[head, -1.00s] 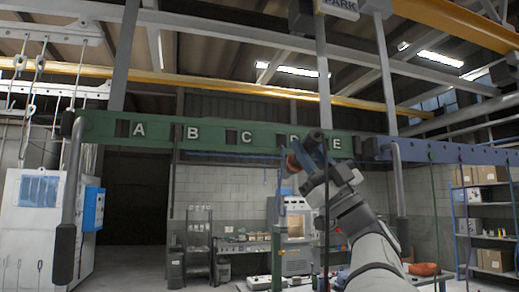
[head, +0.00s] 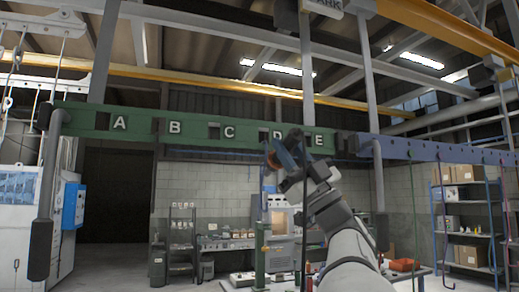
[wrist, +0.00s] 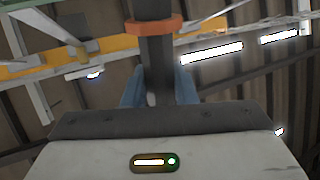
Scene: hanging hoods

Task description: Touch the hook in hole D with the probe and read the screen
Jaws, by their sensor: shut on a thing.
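The green beam (head: 190,130) hangs across the head view, with white letters A to E and dark square holes. The letter D (head: 278,136) is partly crowded by my raised arm. The hook in hole D cannot be made out. My gripper (head: 283,156), with blue fingers, is just below and in front of the D and E part of the beam. In the wrist view my gripper (wrist: 158,92) is shut on the probe (wrist: 156,62), a dark shaft with an orange collar. Its tip is out of frame, so contact cannot be told. No readable screen shows.
A blue beam (head: 440,152) continues to the right. Grey uprights hang at the beam's left end (head: 42,200) and near its right end (head: 379,190). A white cabinet (head: 20,235) stands left, shelves (head: 465,215) right. A bench with a machine (head: 280,240) stands behind.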

